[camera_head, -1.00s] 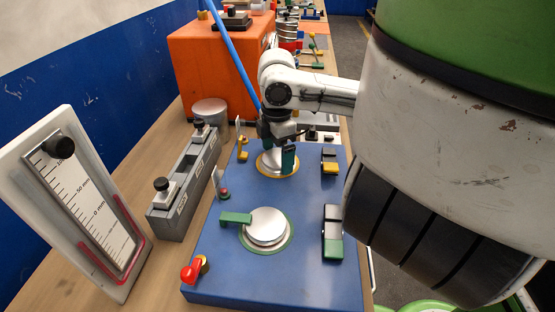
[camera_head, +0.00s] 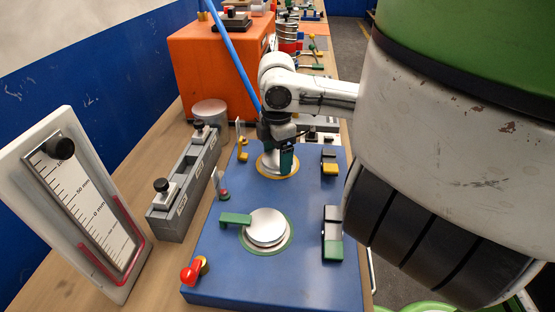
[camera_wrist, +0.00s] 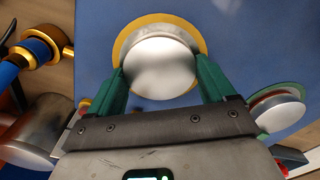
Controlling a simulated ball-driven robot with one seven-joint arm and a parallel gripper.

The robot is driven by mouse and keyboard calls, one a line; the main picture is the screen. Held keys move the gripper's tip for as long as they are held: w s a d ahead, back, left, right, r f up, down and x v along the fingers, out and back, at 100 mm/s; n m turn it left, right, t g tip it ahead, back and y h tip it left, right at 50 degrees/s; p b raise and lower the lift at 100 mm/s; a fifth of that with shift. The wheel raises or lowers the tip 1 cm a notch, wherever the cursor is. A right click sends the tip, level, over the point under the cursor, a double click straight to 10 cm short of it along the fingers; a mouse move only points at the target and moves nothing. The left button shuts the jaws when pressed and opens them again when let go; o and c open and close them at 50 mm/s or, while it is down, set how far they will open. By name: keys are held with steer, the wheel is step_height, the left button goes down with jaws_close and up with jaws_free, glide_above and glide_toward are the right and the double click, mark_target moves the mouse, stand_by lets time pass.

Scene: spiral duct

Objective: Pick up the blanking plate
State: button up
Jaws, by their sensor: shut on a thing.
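A round silver blanking plate (camera_wrist: 160,68) is between the two green fingers of my gripper (camera_wrist: 162,84) in the wrist view. My gripper is shut on it, with one finger at each side. A yellow ring (camera_wrist: 127,37) on the blue panel (camera_head: 217,271) surrounds it. In the head view my gripper (camera_head: 278,164) points down at the far part of the panel. The plate (camera_head: 266,161) shows there partly behind a finger. I cannot tell whether it is clear of the panel.
A second silver disc (camera_head: 267,226) sits in a green ring nearer on the panel, with a green lever (camera_head: 235,218) beside it. A red-handled valve (camera_head: 192,271) is at the near left corner. A grey block (camera_head: 184,188) and a white gauge (camera_head: 82,205) stand left.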

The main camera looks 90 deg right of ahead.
steer(key=shift+r, duration=0.1)
steer(key=shift+r, duration=0.55)
steer(key=s+a+r+b, duration=0.8)
steer(key=s+r+b, duration=0.1)
steer(key=s+r, duration=0.2)
steer(key=shift+s+r, duration=0.2)
steer(key=shift+r, duration=0.15)
